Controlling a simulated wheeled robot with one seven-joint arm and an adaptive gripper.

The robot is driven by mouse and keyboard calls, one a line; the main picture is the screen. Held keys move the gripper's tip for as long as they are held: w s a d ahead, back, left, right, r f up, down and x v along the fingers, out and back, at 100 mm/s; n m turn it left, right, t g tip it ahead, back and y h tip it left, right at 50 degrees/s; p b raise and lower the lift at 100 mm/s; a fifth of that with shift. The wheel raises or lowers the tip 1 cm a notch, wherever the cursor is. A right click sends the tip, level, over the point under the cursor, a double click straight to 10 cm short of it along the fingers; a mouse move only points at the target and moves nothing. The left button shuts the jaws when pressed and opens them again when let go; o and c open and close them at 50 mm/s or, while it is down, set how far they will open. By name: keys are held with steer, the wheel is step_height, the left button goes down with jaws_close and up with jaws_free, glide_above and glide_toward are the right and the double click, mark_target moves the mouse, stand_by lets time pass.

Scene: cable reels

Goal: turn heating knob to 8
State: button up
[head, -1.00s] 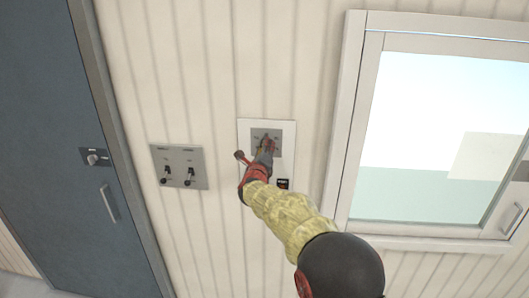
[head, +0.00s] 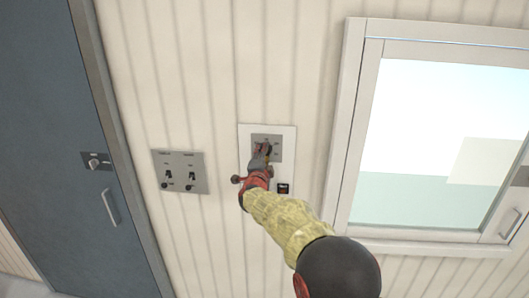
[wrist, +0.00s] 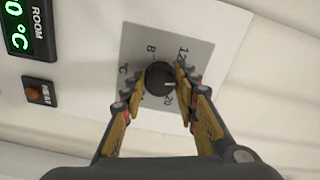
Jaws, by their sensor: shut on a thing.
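The heating knob (wrist: 160,77) is round and black with a white pointer line. It sits on a grey dial plate (wrist: 131,45) on the wall. In the wrist view the pointer faces right and slightly down, toward the side of the 20. The 8 (wrist: 151,49) is at the knob's upper left and the 12 at its upper right; other numbers are partly hidden by the fingers. My gripper (wrist: 160,82) is shut on the knob, one finger on each side. In the head view my gripper (head: 262,152) covers the knob and part of the plate (head: 275,141).
A ROOM display (wrist: 25,28) and a HEAT button (wrist: 40,92) are beside the dial. A switch panel (head: 180,171) is left of it, with a blue door (head: 60,130) further left. A framed window (head: 430,140) is at the right.

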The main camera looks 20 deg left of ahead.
steer(key=shift+d+f+n+p, duration=0.1)
steer(key=shift+n+p, duration=1.45)
steer(key=shift+n, duration=1.9)
steer(key=shift+d+f+n+p, duration=0.1)
steer(key=shift+n+p, duration=1.5)
steer(key=shift+n, duration=1.9)
steer(key=shift+d+f+n+p, duration=0.1)
steer(key=shift+n+p, duration=1.45)
steer(key=shift+n, duration=1.9)
steer(key=o, duration=1.2)
steer(key=shift+r, duration=0.1)
steer(key=shift+c, duration=0.2)
steer(key=shift+w, duration=0.1)
steer(key=v, duration=1.2)
